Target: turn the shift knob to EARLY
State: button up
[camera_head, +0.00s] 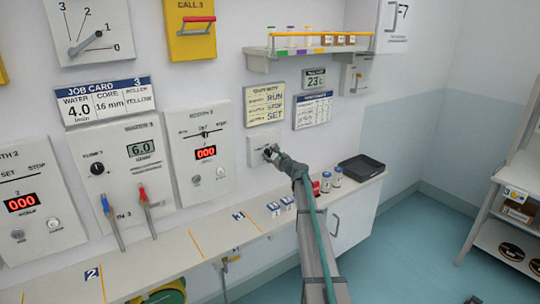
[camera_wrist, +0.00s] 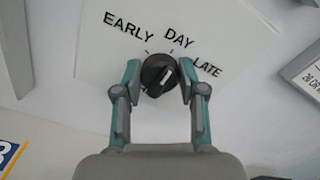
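A shelf with vials (camera_head: 290,50) juts out higher up. Below, the bench holds small jars (camera_head: 337,176) and a black tray (camera_head: 361,168).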

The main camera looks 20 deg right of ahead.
jog(key=c, duration=0.4)
jog(key=shift+f+b, duration=0.1)
jog(key=shift+b, duration=0.35)
jog(key=shift+f+n+b, duration=0.2)
jog(key=shift+n+b, duration=0.3)
jog(key=shift+b, duration=0.45)
jog(key=n+b, duration=0.1)
jog(key=b, duration=0.2)
jog(key=n+b, duration=0.1)
jog(key=b, duration=0.2)
jog(key=shift+f+n, duration=0.25)
jog(key=shift+n, duration=0.15)
jog(key=n+b, duration=0.4)
jog(key=b, duration=0.5)
jog(key=n+b, duration=0.3)
jog(key=b, duration=0.1)
jog(key=shift+a+r, duration=0.1)
jog(key=shift+r, duration=0.05)
jog(key=shift+r+n+b, duration=0.15)
jog(key=shift+n+b, duration=0.45)
jog(key=shift+b, duration=0.2)
